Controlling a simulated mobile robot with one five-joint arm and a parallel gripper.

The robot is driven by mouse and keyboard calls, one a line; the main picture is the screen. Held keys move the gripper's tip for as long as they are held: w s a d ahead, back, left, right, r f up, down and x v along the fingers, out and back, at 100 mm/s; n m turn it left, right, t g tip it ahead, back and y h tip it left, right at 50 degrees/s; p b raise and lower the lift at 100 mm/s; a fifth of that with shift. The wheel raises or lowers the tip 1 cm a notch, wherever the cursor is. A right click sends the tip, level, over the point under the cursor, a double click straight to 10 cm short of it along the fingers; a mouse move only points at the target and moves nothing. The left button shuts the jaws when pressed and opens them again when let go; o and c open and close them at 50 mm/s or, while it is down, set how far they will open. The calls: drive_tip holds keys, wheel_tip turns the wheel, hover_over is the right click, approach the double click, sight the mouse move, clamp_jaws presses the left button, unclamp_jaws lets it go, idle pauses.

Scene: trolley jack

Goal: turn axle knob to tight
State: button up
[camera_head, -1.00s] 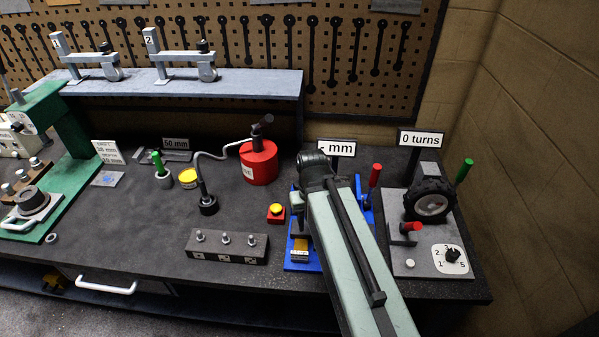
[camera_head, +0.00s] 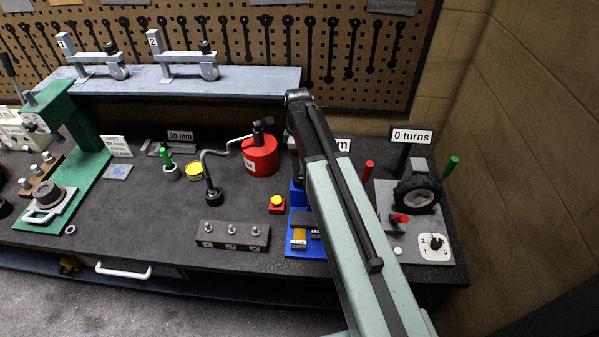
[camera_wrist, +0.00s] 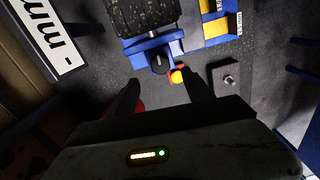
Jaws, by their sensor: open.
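In the wrist view a black round knob (camera_wrist: 160,63) sits on the near end of a blue stand (camera_wrist: 150,45), beyond and between my fingertips. It looks like the axle knob, but I see no tight mark on it. My gripper (camera_wrist: 163,86) is open and empty, its two dark fingers apart and not touching the knob. In the head view the blue stand (camera_head: 297,222) is partly hidden behind my arm. The knob and my gripper are hidden there.
A red-and-yellow button (camera_wrist: 177,76) lies close by the knob. A red can (camera_head: 260,154) and a grey bolt block (camera_head: 232,235) stand left of the stand. A wheel fixture (camera_head: 416,195) with a numbered dial (camera_head: 435,243) and a "0 turns" sign (camera_head: 412,136) stands right.

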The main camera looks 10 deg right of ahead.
sight(298, 178)
wheel_tip(298, 178, down, 8)
drive_tip(key=b, duration=0.8)
drive_tip(key=shift+f, duration=0.1)
clamp_jaws()
